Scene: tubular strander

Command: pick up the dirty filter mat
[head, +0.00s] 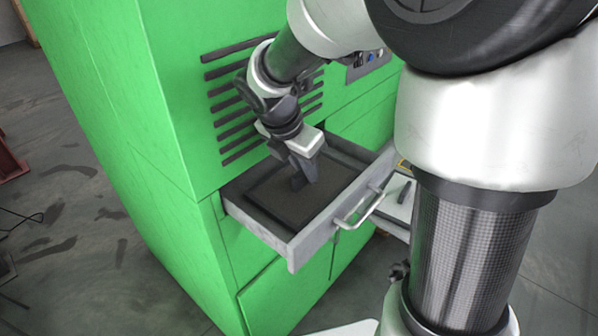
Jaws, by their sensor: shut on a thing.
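The dirty filter mat (277,203) is a dark brown, flat square piece. It lies in the open grey drawer (301,234) of the green cabinet. My gripper (303,183) reaches down into the drawer from above. Its fingers are shut on the mat, near the middle of the mat's visible surface. The exact contact between fingertips and mat is too small to make out. The mat looks level and low inside the drawer walls; I cannot tell whether it is lifted off the drawer floor.
The green cabinet (135,110) with dark vent slots stands behind and left of the drawer. The drawer's metal handle (360,209) sticks out at the front. A light surface with a dark item (404,192) lies right of the drawer. Grey floor (90,265) is open at left.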

